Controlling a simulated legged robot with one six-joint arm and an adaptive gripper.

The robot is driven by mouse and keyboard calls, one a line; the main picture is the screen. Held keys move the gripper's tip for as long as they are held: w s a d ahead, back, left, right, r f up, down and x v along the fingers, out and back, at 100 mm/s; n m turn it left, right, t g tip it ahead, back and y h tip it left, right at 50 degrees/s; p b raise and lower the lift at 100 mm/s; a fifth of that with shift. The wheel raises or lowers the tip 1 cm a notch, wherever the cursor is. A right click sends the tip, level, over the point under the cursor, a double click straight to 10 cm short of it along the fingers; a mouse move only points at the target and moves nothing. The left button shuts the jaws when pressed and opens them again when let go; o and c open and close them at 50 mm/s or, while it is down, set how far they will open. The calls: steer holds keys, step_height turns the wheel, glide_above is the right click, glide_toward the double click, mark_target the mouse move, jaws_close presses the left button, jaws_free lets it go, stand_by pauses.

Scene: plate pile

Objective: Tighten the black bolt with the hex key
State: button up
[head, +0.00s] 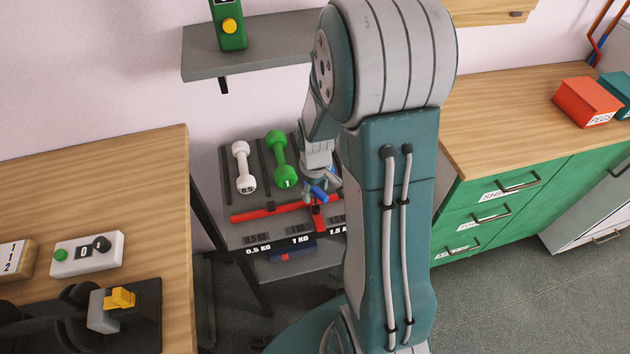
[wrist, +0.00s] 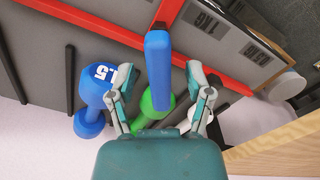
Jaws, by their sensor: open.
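A long blue handle (wrist: 158,65), likely the hex key's, stands between the two fingers of my gripper (wrist: 161,88) in the wrist view. A gap shows on each side of it, so the fingers are open and apart from it. In the head view my gripper (head: 325,178) is over the right part of the dumbbell rack, and the blue handle (head: 319,193) shows just below it. A red bar (head: 268,211) crosses the rack. The key's tip is not clear.
The grey rack (head: 232,158) holds a white dumbbell (head: 243,167) and a green dumbbell (head: 282,158). A blue dumbbell (wrist: 92,85) lies left of my fingers in the wrist view. Wooden worktops stand left (head: 120,185) and right (head: 500,110). A grey shelf (head: 265,50) is above.

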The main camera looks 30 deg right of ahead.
steer(key=shift+f, duration=0.15)
jaws_close()
steer(key=m, duration=0.9)
steer(key=shift+s+m, duration=0.1)
steer(key=shift+m, duration=0.3)
jaws_free()
step_height(320, 180, up, 12)
